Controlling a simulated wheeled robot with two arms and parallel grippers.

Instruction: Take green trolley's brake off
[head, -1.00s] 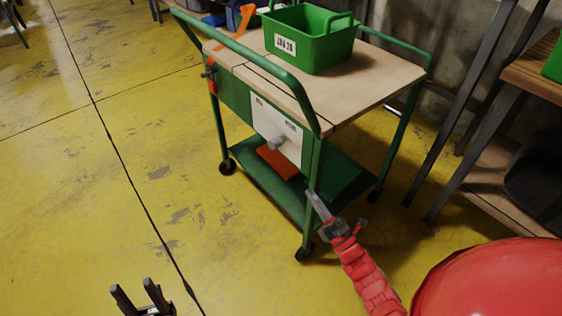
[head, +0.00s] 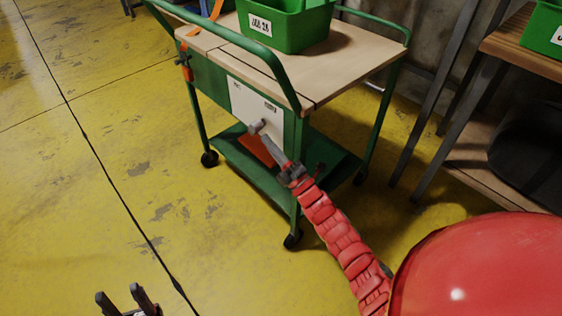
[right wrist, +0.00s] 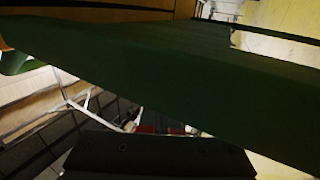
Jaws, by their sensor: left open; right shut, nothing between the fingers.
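The green trolley (head: 292,150) stands on the yellow floor, with a wooden top and a green lower shelf. Its near end carries a white panel (head: 245,103) with a small grey knob or lever (head: 258,127) low on it. I cannot tell for certain which part is the brake. My right gripper (head: 274,153) is shut and empty, just below and right of that grey lever; contact cannot be told. In the right wrist view a dark green beam (right wrist: 160,85) crosses close in front and hides much of the scene. My left gripper (head: 122,298) is open and empty, low over the floor, away from the trolley.
A green bin (head: 290,30) stands on the trolley top. An orange part (head: 184,64) hangs at its left corner, and an orange block (head: 256,149) sits on the lower shelf. A wooden rack (head: 515,45) is at the right. The floor at left is clear.

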